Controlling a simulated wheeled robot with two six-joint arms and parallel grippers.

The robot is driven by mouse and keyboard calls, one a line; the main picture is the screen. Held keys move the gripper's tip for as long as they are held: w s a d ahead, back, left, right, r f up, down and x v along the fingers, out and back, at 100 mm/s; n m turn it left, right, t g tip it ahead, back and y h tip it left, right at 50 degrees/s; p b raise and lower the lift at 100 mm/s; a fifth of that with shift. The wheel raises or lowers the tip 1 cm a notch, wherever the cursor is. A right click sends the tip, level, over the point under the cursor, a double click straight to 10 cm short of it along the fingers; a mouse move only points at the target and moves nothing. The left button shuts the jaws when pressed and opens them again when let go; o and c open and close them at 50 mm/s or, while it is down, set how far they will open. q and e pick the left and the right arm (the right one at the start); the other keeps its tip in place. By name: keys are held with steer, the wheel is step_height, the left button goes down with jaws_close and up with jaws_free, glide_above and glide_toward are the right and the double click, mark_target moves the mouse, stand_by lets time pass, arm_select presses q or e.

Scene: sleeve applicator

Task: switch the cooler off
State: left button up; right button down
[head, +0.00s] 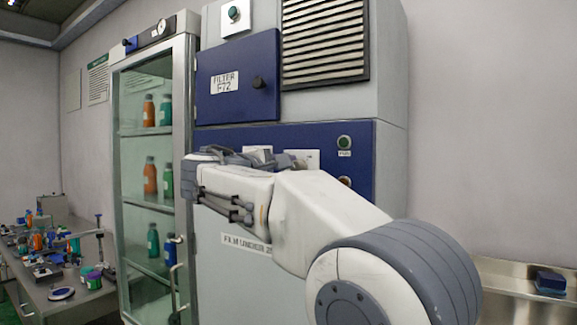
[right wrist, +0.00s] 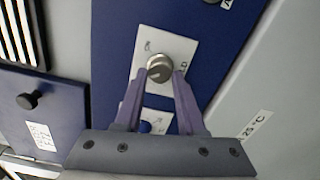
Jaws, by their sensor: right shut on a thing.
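A round metal knob (right wrist: 159,68) sits on a white plate (right wrist: 150,45) on the blue panel (head: 322,135) of the tall grey machine. My right gripper (right wrist: 160,75) has its two fingers on either side of the knob, shut on it. A glass-door cabinet (head: 190,120) with bottles stands left of the machine. My left gripper is out of view.
A second white plate with a blue part (right wrist: 146,127) lies beside the knob's plate. A green button (head: 344,142) is to the right on the panel. The filter door (head: 238,80) and a vent (head: 322,40) are above. A cluttered table (head: 62,285) stands at left.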

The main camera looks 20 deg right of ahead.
steer(key=shift+n, duration=0.9)
steer(key=shift+f, duration=0.1)
steer(key=c, duration=0.5)
jaws_free()
steer(key=shift+a, duration=0.15)
steer(key=b+v, duration=0.2)
steer(key=v, duration=0.8)
steer(key=shift+s+a, duration=0.1)
steer(key=shift+s, duration=0.05)
